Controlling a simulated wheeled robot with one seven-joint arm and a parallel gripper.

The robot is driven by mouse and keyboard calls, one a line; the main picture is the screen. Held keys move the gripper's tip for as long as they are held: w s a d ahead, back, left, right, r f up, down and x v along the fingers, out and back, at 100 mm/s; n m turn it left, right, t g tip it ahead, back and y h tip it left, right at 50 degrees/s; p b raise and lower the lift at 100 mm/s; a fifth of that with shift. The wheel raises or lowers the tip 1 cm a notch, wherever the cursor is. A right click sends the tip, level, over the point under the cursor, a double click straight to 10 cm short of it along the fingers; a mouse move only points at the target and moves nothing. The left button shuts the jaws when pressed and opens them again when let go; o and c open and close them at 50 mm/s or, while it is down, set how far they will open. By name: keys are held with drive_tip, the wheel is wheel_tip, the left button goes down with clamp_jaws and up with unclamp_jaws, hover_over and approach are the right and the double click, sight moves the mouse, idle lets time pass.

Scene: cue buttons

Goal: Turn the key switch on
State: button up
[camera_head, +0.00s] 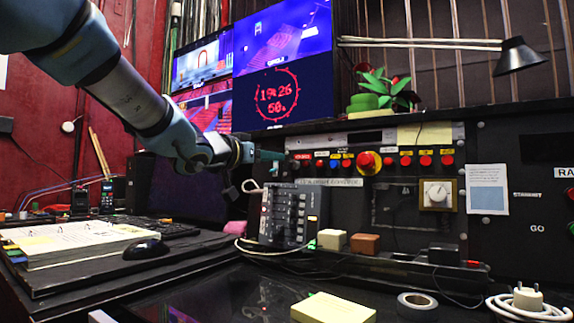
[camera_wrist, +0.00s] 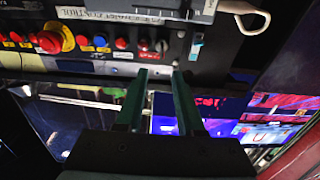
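A small silver and dark knob (camera_wrist: 161,46), which looks like the key switch, sits at the end of the button row on the black panel in the wrist view. Its exact turn position is too small to read. My gripper (camera_wrist: 159,73) is open, with its two teal fingers apart and nothing between them. The knob lies just beyond the fingertips, roughly in line with the gap, and I see no contact. In the head view my gripper (camera_head: 270,155) is at the left end of the button row. I cannot clearly tell the knob there.
Red and blue buttons and a big red emergency button (camera_head: 368,163) on yellow run along the panel. A grey keypad box (camera_head: 290,215) with a white cable stands below my gripper. A plant (camera_head: 383,90) and screens are above. Another small switch (camera_wrist: 196,46) is beside the knob.

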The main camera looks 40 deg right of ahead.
sight(290, 163)
drive_tip(key=x, duration=0.7)
drive_tip(key=shift+w+d, duration=0.1)
drive_tip(key=shift+d, duration=0.05)
drive_tip(key=shift+c, duration=0.2)
clamp_jaws()
